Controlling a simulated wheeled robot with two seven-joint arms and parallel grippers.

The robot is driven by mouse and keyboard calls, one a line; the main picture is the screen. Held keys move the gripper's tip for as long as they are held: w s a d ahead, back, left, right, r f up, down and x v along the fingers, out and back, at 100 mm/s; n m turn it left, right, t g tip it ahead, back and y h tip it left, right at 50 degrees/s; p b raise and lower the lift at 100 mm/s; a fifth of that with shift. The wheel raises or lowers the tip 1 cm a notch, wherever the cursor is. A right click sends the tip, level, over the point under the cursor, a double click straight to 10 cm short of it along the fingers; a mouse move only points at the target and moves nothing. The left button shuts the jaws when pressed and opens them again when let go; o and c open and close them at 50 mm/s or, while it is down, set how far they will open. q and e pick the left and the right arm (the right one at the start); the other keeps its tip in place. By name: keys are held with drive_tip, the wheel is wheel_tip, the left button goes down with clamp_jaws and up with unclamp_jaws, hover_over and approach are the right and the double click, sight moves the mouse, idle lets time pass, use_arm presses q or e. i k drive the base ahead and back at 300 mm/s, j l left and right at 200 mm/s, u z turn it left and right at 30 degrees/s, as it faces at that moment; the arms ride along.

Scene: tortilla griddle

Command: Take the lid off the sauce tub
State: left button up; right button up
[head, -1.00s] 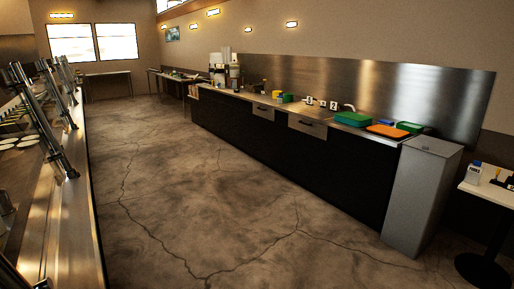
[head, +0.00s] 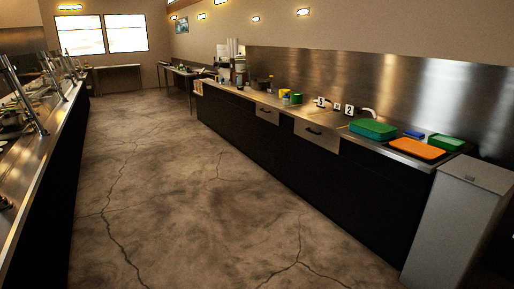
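I cannot make out the sauce tub or its lid for certain from here. A small yellow item (head: 284,93) and a green one (head: 297,98) stand together on the right-hand steel counter (head: 345,131). They are too small to tell what they are. Dark containers (head: 262,83) stand behind them, farther along. Neither of my grippers is in view.
A green tray (head: 372,129), an orange tray (head: 416,148) and another green item (head: 446,143) lie on the right counter's near end. A grey bin (head: 462,215) stands beside it. A long counter (head: 42,165) lines the left. The cracked floor (head: 180,190) between is clear.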

sight(285, 101)
drive_tip(key=i+j+u, duration=0.2)
drive_tip(key=i+u, duration=0.2)
drive_tip(key=i, duration=0.45)
drive_tip(key=i+l+u, duration=0.1)
drive_tip(key=i+u, duration=0.35)
drive_tip(key=i, duration=0.4)
drive_tip(key=i+l+z, duration=0.15)
drive_tip(key=i+z, duration=0.25)
drive_tip(key=i, duration=0.2)
drive_tip(key=i+z, duration=0.35)
drive_tip(key=i, duration=0.25)
drive_tip(key=i+j+z, duration=0.2)
drive_tip(key=i+z, duration=0.2)
drive_tip(key=i, duration=0.2)
